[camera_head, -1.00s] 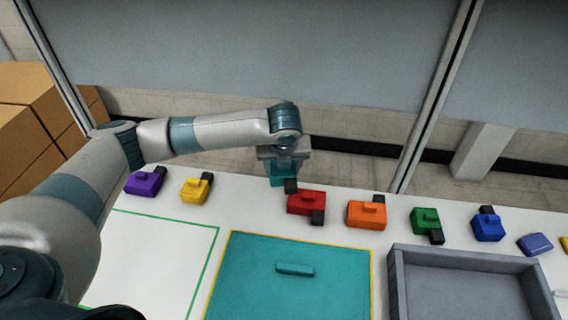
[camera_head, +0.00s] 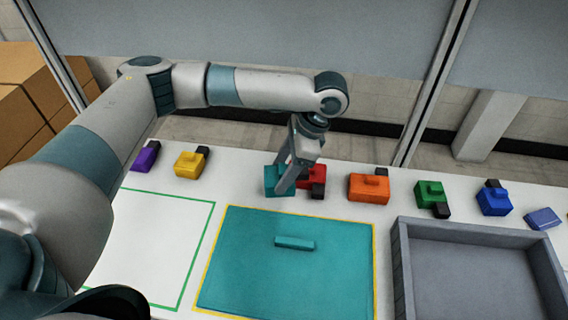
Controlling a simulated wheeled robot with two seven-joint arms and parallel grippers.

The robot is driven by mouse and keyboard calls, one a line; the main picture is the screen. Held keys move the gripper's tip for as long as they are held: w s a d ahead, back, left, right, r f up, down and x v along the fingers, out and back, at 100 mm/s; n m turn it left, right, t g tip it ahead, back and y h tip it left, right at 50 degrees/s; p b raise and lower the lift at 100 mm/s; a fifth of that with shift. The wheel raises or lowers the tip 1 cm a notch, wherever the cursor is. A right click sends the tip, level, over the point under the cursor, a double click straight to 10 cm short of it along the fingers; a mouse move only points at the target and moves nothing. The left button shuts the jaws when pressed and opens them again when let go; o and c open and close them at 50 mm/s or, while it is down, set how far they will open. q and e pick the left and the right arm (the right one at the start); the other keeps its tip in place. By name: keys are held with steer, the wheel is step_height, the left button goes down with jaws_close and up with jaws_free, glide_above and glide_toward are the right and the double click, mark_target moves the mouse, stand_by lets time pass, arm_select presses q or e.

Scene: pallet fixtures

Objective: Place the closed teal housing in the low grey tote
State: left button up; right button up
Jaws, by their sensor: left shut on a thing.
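The teal housing (camera_head: 276,181) is a small block in the middle of the camera_head view, just left of the red one and beyond the teal mat. My left gripper (camera_head: 282,182) is tilted and shut on it, its fingers hiding part of the block. I cannot tell whether it touches the table or whether its lid is closed. The low grey tote (camera_head: 402,255) stands at the lower right, and the part of its floor in view is empty. My right gripper is not in view.
Red (camera_head: 317,175), orange (camera_head: 368,190), green (camera_head: 430,193) and blue (camera_head: 493,202) housings line the far table edge, with yellow (camera_head: 188,166) and purple (camera_head: 147,156) at left. A teal bar (camera_head: 295,243) lies on the teal mat (camera_head: 255,275). The green-outlined area (camera_head: 150,240) is clear.

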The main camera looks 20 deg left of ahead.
arm_select(q)
steer(key=s+r+n+g+h+b, duration=0.1)
steer(key=s+n+g+h+b, duration=0.1)
steer(key=s+n, duration=0.6)
steer(key=n+h+b, duration=0.1)
steer(key=n+h, duration=0.1)
steer(key=n, duration=0.2)
steer(key=shift+s+d+r+n+g, duration=0.15)
steer(key=shift+d+r+n+g, duration=0.1)
steer(key=shift+d+n+g, duration=0.05)
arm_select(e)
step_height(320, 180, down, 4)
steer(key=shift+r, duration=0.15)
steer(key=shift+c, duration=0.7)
